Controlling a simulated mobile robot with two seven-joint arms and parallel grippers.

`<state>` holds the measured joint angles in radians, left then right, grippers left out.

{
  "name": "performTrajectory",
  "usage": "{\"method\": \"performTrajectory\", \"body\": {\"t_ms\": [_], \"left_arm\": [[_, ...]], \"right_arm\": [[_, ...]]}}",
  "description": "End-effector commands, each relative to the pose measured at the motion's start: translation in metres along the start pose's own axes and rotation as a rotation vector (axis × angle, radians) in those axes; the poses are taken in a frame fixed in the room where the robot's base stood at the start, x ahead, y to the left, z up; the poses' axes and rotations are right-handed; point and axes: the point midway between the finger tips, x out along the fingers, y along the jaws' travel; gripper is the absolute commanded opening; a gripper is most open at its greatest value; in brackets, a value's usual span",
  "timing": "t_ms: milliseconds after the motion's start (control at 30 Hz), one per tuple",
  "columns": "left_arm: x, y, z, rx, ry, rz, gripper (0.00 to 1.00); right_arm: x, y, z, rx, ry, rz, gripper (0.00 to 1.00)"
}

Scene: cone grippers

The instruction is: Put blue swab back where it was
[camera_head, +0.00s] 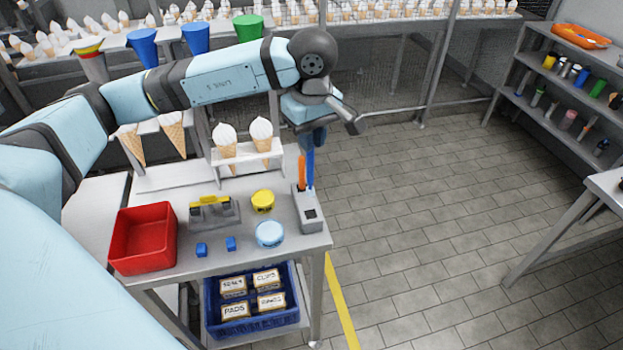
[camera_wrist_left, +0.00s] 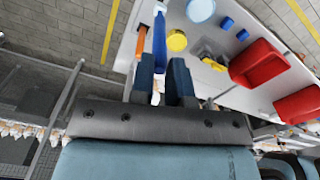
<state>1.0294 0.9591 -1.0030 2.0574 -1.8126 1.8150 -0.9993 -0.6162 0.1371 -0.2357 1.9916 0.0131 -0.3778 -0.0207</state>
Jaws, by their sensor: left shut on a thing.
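The blue swab (camera_head: 310,167) hangs upright below my left gripper (camera_head: 313,136), which is shut on its upper part. In the left wrist view the blue swab (camera_wrist_left: 159,42) runs out from between the two dark fingers (camera_wrist_left: 161,84). A grey-white holder (camera_head: 308,210) stands at the table's right edge with an orange swab (camera_head: 301,172) upright in it. The orange swab (camera_wrist_left: 140,47) also shows beside the blue one in the left wrist view. The blue swab's lower end meets the holder's top in the picture; I cannot tell whether it is inside. My right gripper is not in view.
A rack with two cones (camera_head: 232,153) stands close behind the holder. A light-blue round tub (camera_head: 269,234), a yellow tub (camera_head: 263,201), two blue blocks (camera_head: 202,250) and a red bin (camera_head: 143,240) are on the table. The floor right of the table is clear.

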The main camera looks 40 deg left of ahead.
Motion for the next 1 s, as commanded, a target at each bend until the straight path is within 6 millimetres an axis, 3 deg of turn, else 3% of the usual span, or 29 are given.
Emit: {"method": "performTrajectory", "body": {"t_ms": [100, 300, 467, 733, 1000], "left_arm": [[0.031, -0.001, 0.001, 0.0, -0.001, -0.005, 0.0], [0.062, 0.0, 0.001, -0.001, -0.001, -0.001, 0.0], [0.072, 0.0, 0.001, -0.001, 0.0, 0.0, 0.0], [0.108, 0.0, 0.002, -0.001, 0.0, -0.002, 0.0], [0.111, 0.0, 0.002, 0.0, 0.001, 0.001, 0.0]], "right_arm": [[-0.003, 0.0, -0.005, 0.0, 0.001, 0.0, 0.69], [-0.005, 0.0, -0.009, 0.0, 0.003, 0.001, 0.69], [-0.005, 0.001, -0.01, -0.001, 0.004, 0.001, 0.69], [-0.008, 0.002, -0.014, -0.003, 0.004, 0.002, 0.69], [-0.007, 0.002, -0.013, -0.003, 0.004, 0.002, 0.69]]}}
